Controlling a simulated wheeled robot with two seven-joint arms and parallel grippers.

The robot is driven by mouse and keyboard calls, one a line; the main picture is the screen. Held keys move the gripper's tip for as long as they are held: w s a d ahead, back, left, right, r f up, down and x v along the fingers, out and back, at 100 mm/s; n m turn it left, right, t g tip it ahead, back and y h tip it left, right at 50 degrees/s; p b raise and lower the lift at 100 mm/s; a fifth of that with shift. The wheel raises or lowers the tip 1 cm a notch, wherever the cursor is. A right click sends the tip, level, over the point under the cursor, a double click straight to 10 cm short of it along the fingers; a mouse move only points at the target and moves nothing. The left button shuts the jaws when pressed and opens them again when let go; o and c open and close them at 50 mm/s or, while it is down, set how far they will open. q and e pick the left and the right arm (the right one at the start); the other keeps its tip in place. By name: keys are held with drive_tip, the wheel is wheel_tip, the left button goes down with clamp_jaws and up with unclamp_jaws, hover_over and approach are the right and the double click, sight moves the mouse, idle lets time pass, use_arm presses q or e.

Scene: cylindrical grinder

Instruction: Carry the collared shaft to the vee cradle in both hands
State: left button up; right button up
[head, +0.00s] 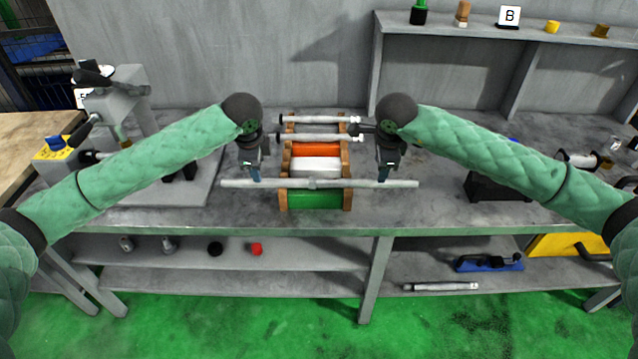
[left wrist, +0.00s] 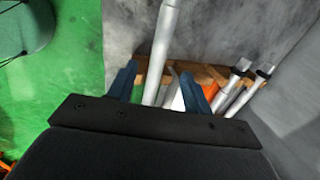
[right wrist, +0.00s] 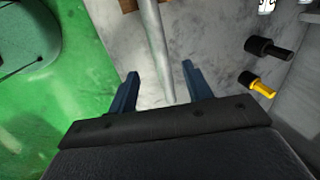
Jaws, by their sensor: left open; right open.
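The collared shaft (head: 345,184), a long grey rod with a thicker collar near its middle, lies level across the front of the wooden rack (head: 347,168); both ends stick out past the rack. My left gripper (head: 255,175) is open over its left part, and my right gripper (head: 384,175) is open over its right part. In the left wrist view the shaft (left wrist: 165,45) runs between the open fingers. In the right wrist view the shaft (right wrist: 156,40) also runs between them, with its end near the fingertips. I cannot clearly identify the vee cradle; a dark block (head: 497,187) stands at the right.
The rack also holds grey shafts (head: 315,120) at the back and orange, white and green bays. A grey machine (head: 115,85) stands at the left. A raised shelf (head: 470,27) with small items runs along the back right. The bench (head: 430,213) right of the rack is fairly clear.

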use_arm(q)
drive_tip(key=shift+d+f, duration=0.1)
use_arm(e)
drive_tip(key=shift+f, duration=0.15)
use_arm(q)
drive_tip(key=shift+x, duration=3.8)
use_arm(e)
drive_tip(key=shift+x, duration=3.8)
use_arm(q)
clamp_jaws()
use_arm(e)
clamp_jaws()
use_arm(q)
drive_tip(key=shift+w+r, duration=0.1)
drive_tip(key=shift+r, duration=0.1)
use_arm(e)
drive_tip(key=shift+w+r, duration=0.1)
drive_tip(key=shift+r, duration=0.15)
